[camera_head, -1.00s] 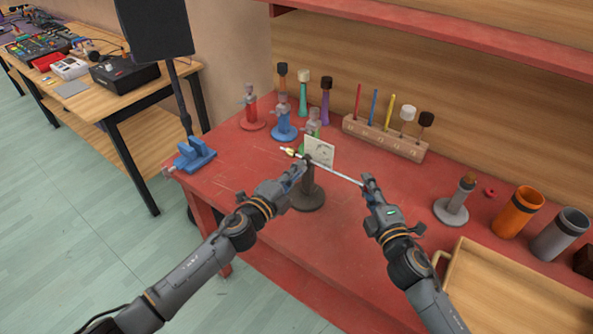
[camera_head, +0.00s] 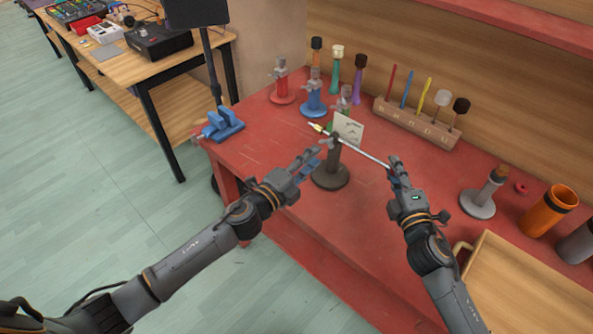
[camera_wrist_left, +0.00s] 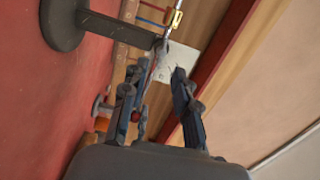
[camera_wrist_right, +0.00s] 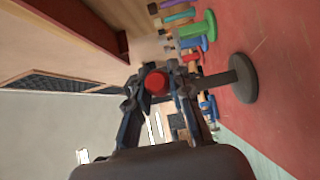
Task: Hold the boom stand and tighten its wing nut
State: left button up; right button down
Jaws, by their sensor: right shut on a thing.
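The boom stand (camera_head: 333,172) is a dark post on a round base, upright on the red bench. Its thin pale boom (camera_head: 366,152) runs from a brass-coloured tip at the left to my right gripper (camera_head: 396,168). That gripper is shut on the boom's right end; a red round end (camera_wrist_right: 157,82) shows between its fingers in the right wrist view. My left gripper (camera_head: 310,162) is open and empty, just left of the post and apart from it. In the left wrist view the post's clamp head (camera_wrist_left: 160,46) lies beyond the parted fingers.
A pale card (camera_head: 348,130) stands behind the clamp head. Several coloured stands are behind it, with a blue vise (camera_head: 220,125) at the left corner. A wooden rack (camera_head: 415,125), grey stand (camera_head: 480,198), orange cup (camera_head: 550,210) and wooden tray (camera_head: 515,285) are on the right.

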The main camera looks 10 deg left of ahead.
jog(key=shift+d, duration=0.1)
pick_arm(q)
jog(key=v, duration=0.6)
jog(key=shift+s, duration=0.25)
jog(key=shift+a, duration=0.1)
pick_arm(e)
jog(key=c, duration=1.1)
grip_release()
jog(key=shift+c, duration=0.2)
